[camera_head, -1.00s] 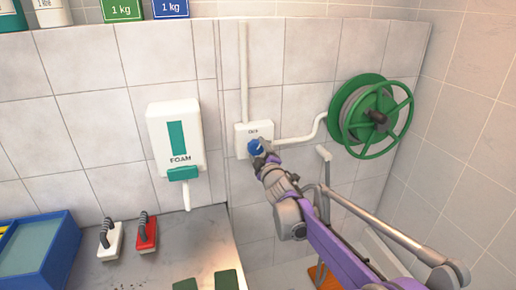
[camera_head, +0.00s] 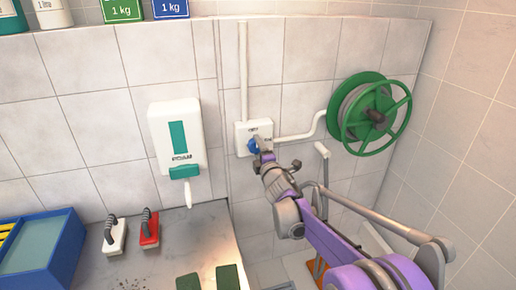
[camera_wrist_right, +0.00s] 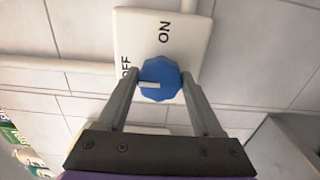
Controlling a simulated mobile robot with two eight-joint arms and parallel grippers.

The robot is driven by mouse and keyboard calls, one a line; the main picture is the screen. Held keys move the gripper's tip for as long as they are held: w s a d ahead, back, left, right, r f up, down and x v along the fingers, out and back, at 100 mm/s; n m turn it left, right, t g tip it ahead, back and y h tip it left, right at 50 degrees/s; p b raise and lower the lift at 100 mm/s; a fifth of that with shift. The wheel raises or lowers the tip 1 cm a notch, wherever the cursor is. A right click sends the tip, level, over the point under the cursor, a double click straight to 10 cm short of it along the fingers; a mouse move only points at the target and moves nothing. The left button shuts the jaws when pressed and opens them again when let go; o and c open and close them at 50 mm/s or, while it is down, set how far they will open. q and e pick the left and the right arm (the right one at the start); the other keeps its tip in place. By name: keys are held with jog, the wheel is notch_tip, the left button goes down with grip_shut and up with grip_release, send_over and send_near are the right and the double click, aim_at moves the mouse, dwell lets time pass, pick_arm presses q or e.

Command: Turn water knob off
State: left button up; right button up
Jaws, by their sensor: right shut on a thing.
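The blue water knob (camera_head: 253,146) sits on a white wall box (camera_head: 241,134) with white pipes joined to it. In the right wrist view the knob (camera_wrist_right: 160,80) has a white pointer mark, and the box (camera_wrist_right: 183,30) carries the words ON and OFF. The pointer is turned toward the OFF word. My right gripper (camera_head: 260,153) has its two fingers on either side of the knob, shut on it; its fingers (camera_wrist_right: 160,90) also show in the right wrist view. My left gripper is not in view.
A green hose reel (camera_head: 370,115) is on the wall to the right. A foam dispenser (camera_head: 177,135) hangs to the left. Below it, a counter holds two brushes (camera_head: 149,230) and a blue bin (camera_head: 40,252).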

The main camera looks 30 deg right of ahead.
dwell(0.3)
jog(key=o, duration=1.3)
jog(key=shift+o, duration=0.2)
jog(key=shift+s, duration=0.1)
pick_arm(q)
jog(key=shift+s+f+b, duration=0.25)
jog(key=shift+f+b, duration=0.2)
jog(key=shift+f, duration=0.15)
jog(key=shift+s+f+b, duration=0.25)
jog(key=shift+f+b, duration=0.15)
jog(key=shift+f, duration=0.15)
pick_arm(e)
jog(key=v, duration=1)
jog(key=shift+s, duration=0.35)
jog(key=s+a+f+m+g+y, duration=0.1)
jog(key=s+a+f+m+g, duration=0.3)
jog(key=s, duration=0.5)
jog(key=s+a+f+m+g+y, duration=0.2)
jog(key=s+a+f+m+g, duration=0.2)
jog(key=s+a+f+m, duration=0.2)
jog(key=s+a+f+m+g+y, duration=0.1)
jog(key=s+a+f+m+g, duration=0.3)
jog(key=s+a+f, duration=0.4)
jog(key=s+f+m, duration=0.1)
jog(key=s+f, duration=0.2)
jog(key=s, duration=0.1)
jog(key=shift+s+a+f, duration=0.15)
jog(key=shift+a+f, duration=0.2)
jog(key=shift+f, duration=0.05)
